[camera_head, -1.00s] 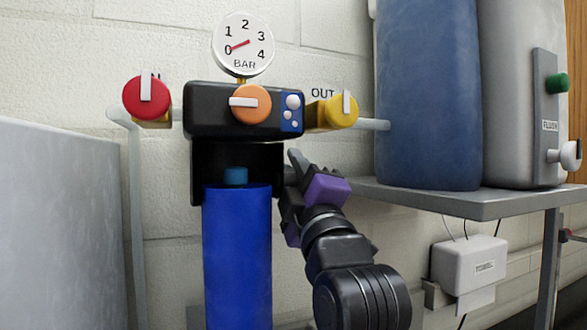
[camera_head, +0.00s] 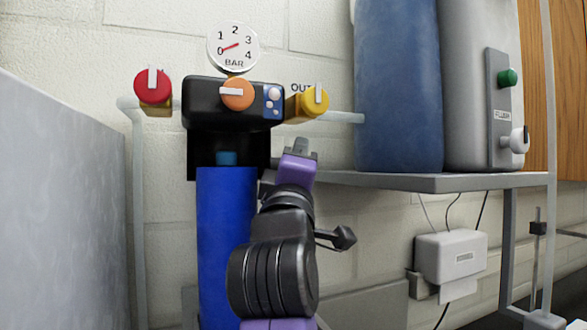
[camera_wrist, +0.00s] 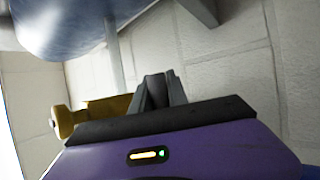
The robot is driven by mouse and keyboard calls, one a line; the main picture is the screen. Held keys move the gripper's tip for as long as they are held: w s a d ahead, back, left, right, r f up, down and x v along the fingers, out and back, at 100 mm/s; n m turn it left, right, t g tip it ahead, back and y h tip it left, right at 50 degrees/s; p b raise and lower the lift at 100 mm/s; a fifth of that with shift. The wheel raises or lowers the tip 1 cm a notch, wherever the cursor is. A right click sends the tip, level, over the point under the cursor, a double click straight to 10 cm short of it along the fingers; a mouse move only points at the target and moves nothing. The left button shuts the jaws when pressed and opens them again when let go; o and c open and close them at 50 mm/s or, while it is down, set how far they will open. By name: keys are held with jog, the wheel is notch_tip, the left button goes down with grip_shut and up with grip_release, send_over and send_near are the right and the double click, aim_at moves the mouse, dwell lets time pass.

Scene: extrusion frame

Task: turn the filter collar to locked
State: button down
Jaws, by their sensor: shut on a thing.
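A black section (camera_head: 203,150) lies between head and canister; I cannot tell whether this is the collar. My gripper (camera_head: 299,147) points upward just right of the black section, below the yellow valve knob (camera_head: 315,100). In the wrist view, my gripper's fingers (camera_wrist: 156,88) are close together on a small dark piece (camera_wrist: 154,90), whose identity is unclear. My arm hides part of the canister's right side.
A red valve knob (camera_head: 153,86) is at left and a gauge (camera_head: 233,47) above. A grey shelf (camera_head: 430,182) at right carries a blue tank (camera_head: 398,90) and a grey tank (camera_head: 468,80). A white box (camera_head: 450,258) hangs below. A grey panel (camera_head: 60,210) stands at left.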

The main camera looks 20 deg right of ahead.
jog(key=s+a+m+g+h+b, duration=0.4)
jog(key=s+m+g+h, duration=0.6)
jog(key=g, duration=0.9)
jog(key=shift+s+m+g+h+b, duration=0.35)
jog(key=shift+m+h, duration=0.25)
jog(key=shift+h, duration=0.5)
jog(key=shift+a, duration=0.15)
jog(key=c, duration=1.3)
grip_release()
